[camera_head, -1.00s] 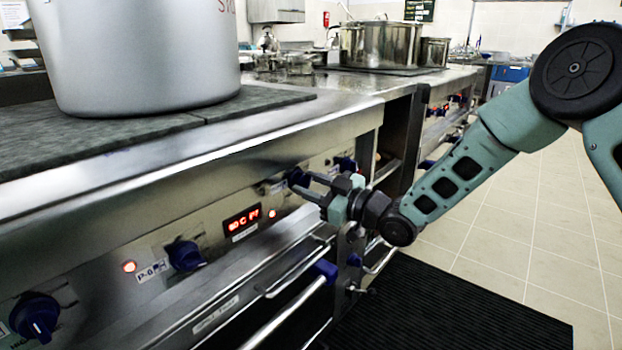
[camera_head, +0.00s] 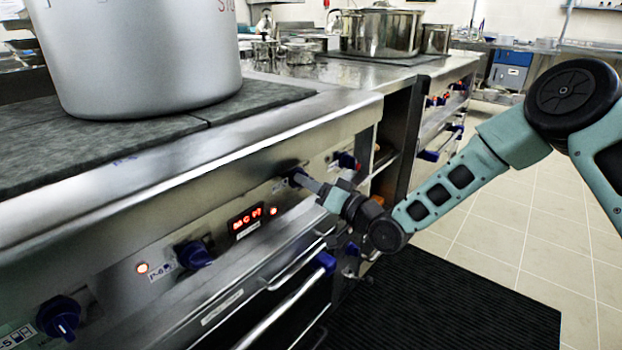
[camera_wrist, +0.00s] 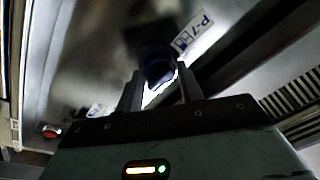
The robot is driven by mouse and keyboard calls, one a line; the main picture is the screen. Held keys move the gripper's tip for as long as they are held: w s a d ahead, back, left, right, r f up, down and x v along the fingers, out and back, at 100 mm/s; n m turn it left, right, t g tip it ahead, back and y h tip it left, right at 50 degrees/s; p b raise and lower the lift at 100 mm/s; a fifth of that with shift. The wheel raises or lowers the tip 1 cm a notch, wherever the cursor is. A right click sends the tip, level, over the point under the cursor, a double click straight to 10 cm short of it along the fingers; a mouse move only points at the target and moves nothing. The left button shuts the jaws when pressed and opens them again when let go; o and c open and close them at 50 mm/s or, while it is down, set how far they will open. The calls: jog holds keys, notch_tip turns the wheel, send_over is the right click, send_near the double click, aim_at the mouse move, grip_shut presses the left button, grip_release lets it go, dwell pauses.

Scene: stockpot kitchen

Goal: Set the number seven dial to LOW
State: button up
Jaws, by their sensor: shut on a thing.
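The number seven dial (camera_wrist: 158,66) is a dark blue knob on the steel front panel. The label P-7 (camera_wrist: 192,32) is beside it in the wrist view. My gripper (camera_wrist: 158,90) is shut on this dial, one finger on each side. In the head view my gripper (camera_head: 308,183) reaches the panel from the right, and the dial (camera_head: 294,174) is mostly hidden behind the fingers. I cannot read which setting the dial points to.
Blue P-6 (camera_head: 194,254) and P-5 (camera_head: 58,317) dials sit to the left on the panel, another blue dial (camera_head: 346,160) to the right. A red display (camera_head: 246,221) is between. Oven handles (camera_head: 290,310) jut out below. A large pot (camera_head: 140,60) stands above.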

jog(key=shift+m+p, duration=0.5)
jog(key=shift+m, duration=1.3)
jog(key=shift+t+h, duration=0.3)
jog(key=shift+t, duration=0.1)
jog(key=o, duration=1)
jog(key=shift+d, duration=0.1)
jog(key=p+v, duration=0.2)
jog(key=v, duration=1.5)
jog(key=shift+d, duration=0.15)
